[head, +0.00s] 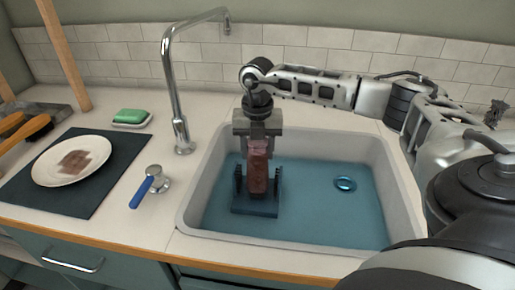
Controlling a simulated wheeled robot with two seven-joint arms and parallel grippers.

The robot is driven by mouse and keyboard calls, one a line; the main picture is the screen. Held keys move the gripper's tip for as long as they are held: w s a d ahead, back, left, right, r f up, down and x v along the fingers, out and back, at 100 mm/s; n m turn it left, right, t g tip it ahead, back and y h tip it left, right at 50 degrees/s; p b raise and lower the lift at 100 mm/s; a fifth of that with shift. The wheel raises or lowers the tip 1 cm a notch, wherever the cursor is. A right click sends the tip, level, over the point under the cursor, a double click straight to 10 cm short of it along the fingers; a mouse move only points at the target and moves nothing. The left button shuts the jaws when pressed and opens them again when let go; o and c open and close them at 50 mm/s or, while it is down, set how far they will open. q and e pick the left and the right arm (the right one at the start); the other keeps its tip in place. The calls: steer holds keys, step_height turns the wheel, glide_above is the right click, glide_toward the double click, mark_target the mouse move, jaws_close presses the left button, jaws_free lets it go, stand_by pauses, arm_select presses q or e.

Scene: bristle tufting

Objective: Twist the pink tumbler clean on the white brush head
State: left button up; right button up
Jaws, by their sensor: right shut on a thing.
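My right gripper (258,142) points down over the sink and is shut on the pink tumbler (257,178). The tumbler hangs roughly upright below the fingers, with brownish smears on its wall. Its lower end is down at a dark blue base (255,208) with dark uprights on both sides. The white brush head does not show; the tumbler may hide it, and I cannot tell how far the tumbler is over it. My left gripper is not in view.
A soiled plate (50,172) lies on a dark mat (100,185); a green sponge (130,115) sits behind.

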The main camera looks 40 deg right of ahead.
steer(key=shift+f+b, duration=0.3)
steer(key=shift+f, duration=0.25)
stand_by(0.6)
steer(key=shift+n, duration=0.6)
steer(key=shift+f+n, duration=0.2)
steer(key=shift+n, duration=1.3)
steer(key=shift+s, duration=0.1)
